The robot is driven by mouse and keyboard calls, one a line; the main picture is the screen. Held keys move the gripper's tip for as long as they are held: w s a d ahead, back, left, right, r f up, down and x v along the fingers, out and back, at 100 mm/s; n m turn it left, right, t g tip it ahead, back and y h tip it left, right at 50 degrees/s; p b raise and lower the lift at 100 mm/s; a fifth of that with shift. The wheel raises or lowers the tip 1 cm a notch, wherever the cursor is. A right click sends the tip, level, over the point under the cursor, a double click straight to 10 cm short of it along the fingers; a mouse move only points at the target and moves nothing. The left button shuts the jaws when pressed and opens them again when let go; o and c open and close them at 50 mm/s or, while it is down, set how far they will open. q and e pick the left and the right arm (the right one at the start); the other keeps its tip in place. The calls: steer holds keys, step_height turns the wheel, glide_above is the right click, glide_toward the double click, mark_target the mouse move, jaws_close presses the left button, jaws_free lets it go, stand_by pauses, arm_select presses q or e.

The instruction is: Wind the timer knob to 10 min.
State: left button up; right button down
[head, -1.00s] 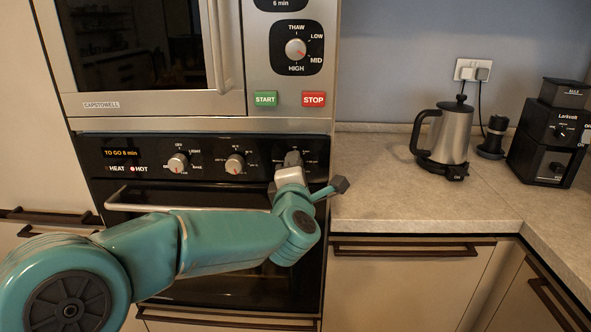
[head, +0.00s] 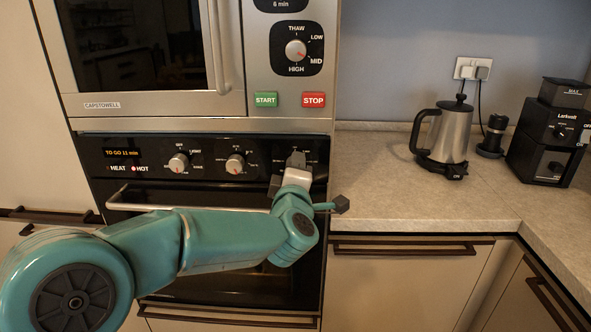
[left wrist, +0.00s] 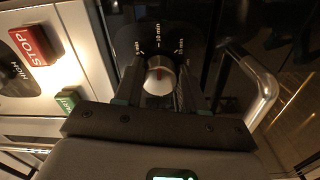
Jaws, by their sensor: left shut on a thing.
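The timer knob (left wrist: 158,78) shows in the left wrist view as a round silver knob on a black panel. Its red mark points about at the "10 min" label, with other minute labels to either side. My left gripper (left wrist: 150,88) is shut on this knob, one finger on each side. In the head view my left gripper (head: 296,160) covers the rightmost oven knob, so its face is hidden there. The oven display (head: 122,153) reads "TO GO 11 min", with the HOT light lit red below it. My right gripper is in neither view.
Two more oven knobs (head: 179,163) sit left of my gripper. The oven handle (head: 180,199) runs below the panel. The microwave (head: 290,75) with START and STOP buttons is above. The counter (head: 375,190) at right holds a kettle (head: 450,135) and a grinder (head: 548,140).

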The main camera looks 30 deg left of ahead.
arm_select(q)
steer(key=o, duration=1.1)
steer(key=shift+c, duration=0.2)
steer(key=v, duration=1.6)
steer(key=shift+s+d, duration=0.1)
steer(key=shift+s, duration=0.05)
